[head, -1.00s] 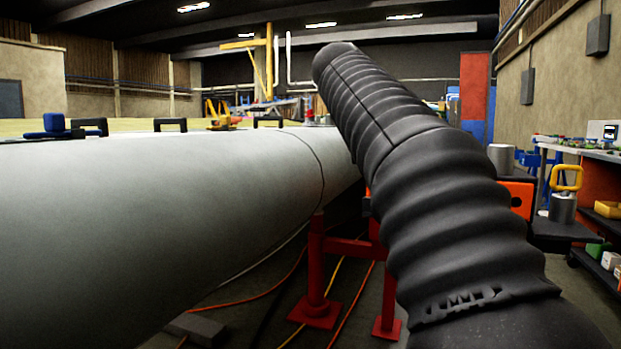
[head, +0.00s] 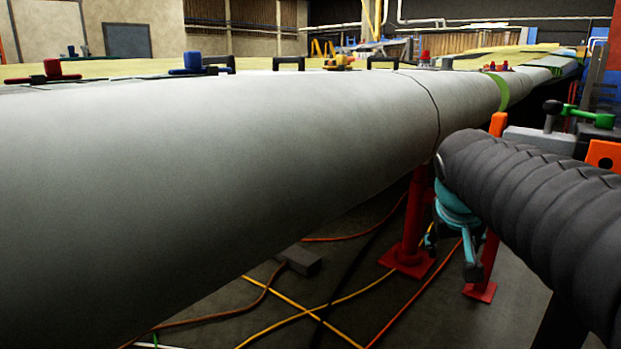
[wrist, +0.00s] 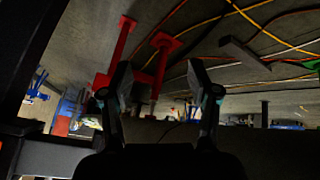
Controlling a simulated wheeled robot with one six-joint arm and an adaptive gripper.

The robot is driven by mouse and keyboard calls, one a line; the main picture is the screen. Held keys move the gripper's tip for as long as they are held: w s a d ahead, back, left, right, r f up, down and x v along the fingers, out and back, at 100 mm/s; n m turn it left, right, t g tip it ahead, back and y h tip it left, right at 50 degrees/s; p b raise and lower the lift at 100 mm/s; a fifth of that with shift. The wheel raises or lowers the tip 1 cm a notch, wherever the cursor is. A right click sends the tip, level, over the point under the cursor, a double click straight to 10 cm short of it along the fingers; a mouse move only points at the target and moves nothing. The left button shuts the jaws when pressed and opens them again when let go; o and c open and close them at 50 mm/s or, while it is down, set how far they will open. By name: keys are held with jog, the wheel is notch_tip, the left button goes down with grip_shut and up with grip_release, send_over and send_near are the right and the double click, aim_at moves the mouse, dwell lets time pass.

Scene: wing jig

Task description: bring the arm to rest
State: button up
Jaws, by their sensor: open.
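My arm, in a black ribbed sleeve, reaches in from the right edge of the head view. My gripper (head: 470,262) hangs below the sleeve's end, mostly hidden behind it, with teal parts and a dark finger showing. It is close to the wing's underside edge and a red stand; I cannot tell the exact gap. In the wrist view my gripper (wrist: 157,80) shows two dark fingers set wide apart with nothing between them. The long grey wing (head: 230,170) fills the left and middle of the head view.
Red stand legs (head: 415,235) stand under the wing. Orange and yellow cables (head: 300,312) cross the floor beside a grey block (head: 299,260). Black handles (head: 288,63) and a blue-knobbed clamp (head: 193,62) sit along the wing's top. A green-handled clamp (head: 590,118) is at right.

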jog(key=s+a+f+y+p, duration=0.1)
jog(key=s+a+f, duration=0.2)
jog(key=s, duration=0.3)
jog(key=s+a+f+n+y+p, duration=0.1)
jog(key=s+a+f, duration=0.2)
jog(key=s, duration=0.3)
jog(key=s+a+f+y+p, duration=0.1)
jog(key=s+a+f, duration=0.2)
jog(key=s, duration=0.3)
jog(key=shift+f, duration=0.25)
dwell(0.9)
